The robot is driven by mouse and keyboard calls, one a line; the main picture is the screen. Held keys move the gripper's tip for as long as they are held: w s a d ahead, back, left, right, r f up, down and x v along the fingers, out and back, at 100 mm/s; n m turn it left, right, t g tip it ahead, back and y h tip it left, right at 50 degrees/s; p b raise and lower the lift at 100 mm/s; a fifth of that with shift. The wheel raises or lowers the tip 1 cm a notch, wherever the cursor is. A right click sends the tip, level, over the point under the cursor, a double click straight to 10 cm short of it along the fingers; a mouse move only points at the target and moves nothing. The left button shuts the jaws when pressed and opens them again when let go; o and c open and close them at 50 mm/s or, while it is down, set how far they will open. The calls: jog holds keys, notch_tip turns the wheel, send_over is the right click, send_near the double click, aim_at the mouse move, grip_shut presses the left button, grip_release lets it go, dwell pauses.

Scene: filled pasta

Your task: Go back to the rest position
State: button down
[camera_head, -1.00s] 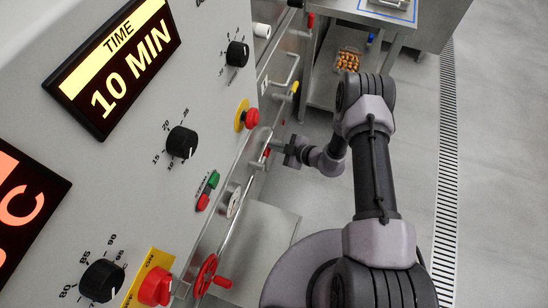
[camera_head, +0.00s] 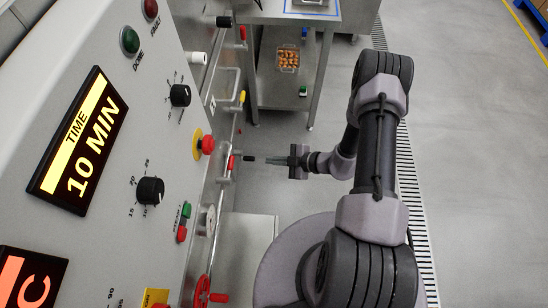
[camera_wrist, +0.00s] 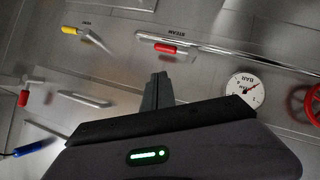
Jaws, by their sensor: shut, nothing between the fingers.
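My gripper (camera_head: 282,160) is shut and empty in the head view, pointing left toward the machine front. A gap of floor shows between its fingertips and the red-handled lever (camera_head: 231,163). In the wrist view the closed fingers of my gripper (camera_wrist: 158,88) stand up at the middle, below the red-handled lever (camera_wrist: 170,48). The arm bends down on the right side of the head view.
The machine panel (camera_head: 120,215) with knobs and a "10 MIN" display fills the left. A steel table (camera_head: 318,60) at the back has a basket of brown pieces (camera_head: 289,58) on its lower shelf. A gauge (camera_wrist: 244,88) and red wheel (camera_wrist: 314,104) are close by. Floor at right is clear.

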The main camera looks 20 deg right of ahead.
jog(key=shift+r, duration=0.15)
dwell(0.3)
jog(key=a+r+n+g, duration=0.2)
jog(key=a+r+n, duration=0.1)
jog(key=r+n, duration=0.8)
jog(key=a+r+n+g, duration=0.3)
jog(key=r+n, duration=0.7)
jog(key=r, duration=0.3)
jog(key=s+d+r+n+t+h, duration=0.1)
jog(key=s+r+n+h, duration=0.2)
jog(key=s+r+n, duration=0.6)
jog(key=s+d+r+n+t+h, duration=0.2)
jog(key=s+r+n, duration=0.7)
jog(key=n, duration=1.2)
jog(key=h, duration=0.2)
jog(key=shift+d+r+t+h, duration=0.15)
jog(key=shift+r+t+h, duration=0.15)
jog(key=shift+r, duration=0.05)
